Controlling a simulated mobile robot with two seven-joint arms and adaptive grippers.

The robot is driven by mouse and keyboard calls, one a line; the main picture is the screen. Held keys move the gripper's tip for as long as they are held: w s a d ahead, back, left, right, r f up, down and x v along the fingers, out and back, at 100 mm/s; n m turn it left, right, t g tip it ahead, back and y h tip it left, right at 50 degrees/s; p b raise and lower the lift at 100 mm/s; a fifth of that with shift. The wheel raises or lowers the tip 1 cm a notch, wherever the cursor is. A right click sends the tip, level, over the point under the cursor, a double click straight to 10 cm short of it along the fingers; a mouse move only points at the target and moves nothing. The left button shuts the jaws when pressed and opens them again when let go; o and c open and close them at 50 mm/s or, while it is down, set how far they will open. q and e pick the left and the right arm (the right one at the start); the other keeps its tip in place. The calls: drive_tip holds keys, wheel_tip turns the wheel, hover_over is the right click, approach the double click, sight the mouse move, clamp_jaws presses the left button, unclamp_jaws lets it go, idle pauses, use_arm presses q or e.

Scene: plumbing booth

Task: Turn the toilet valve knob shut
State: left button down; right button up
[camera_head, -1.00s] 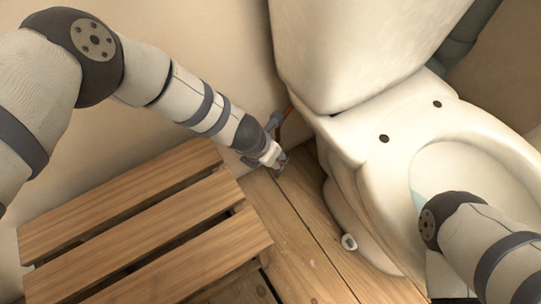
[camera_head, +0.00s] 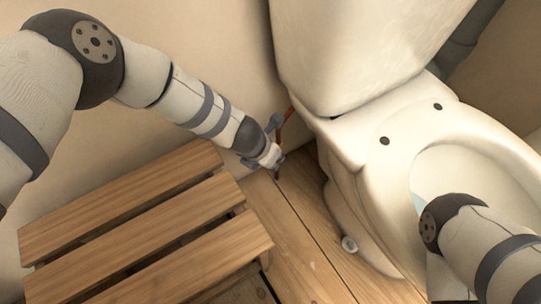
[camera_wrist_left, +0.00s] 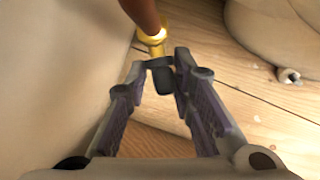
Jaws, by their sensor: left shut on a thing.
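The toilet valve shows in the left wrist view as a brass fitting (camera_wrist_left: 151,42) under a reddish-brown pipe (camera_wrist_left: 141,12). A small dark knob (camera_wrist_left: 162,78) sits below the brass, between the fingertips. My left gripper (camera_wrist_left: 165,72) is shut on this knob, with a finger on each side. In the head view the left gripper (camera_head: 276,166) is low in the corner between the wall and the toilet. The valve is too small and covered to make out there. My right gripper is outside the views; only my right arm shows, over the bowl.
The white toilet (camera_head: 365,165) stands close to the right of the left gripper. A slatted wooden bench (camera_head: 140,225) is below the left forearm. The beige wall (camera_head: 200,50) is behind. Bare floor planks (camera_head: 300,235) lie between bench and toilet.

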use_arm(q)
drive_tip(key=shift+s+d, duration=0.15)
drive_tip(key=shift+d, duration=0.1)
idle(0.4)
drive_tip(key=c, duration=1.3)
unclamp_jaws()
drive_tip(key=shift+a, duration=0.1)
drive_tip(key=shift+r, duration=0.15)
drive_tip(key=v, duration=1.1)
drive_tip(key=shift+a+r, duration=0.15)
drive_tip(key=shift+r, duration=0.2)
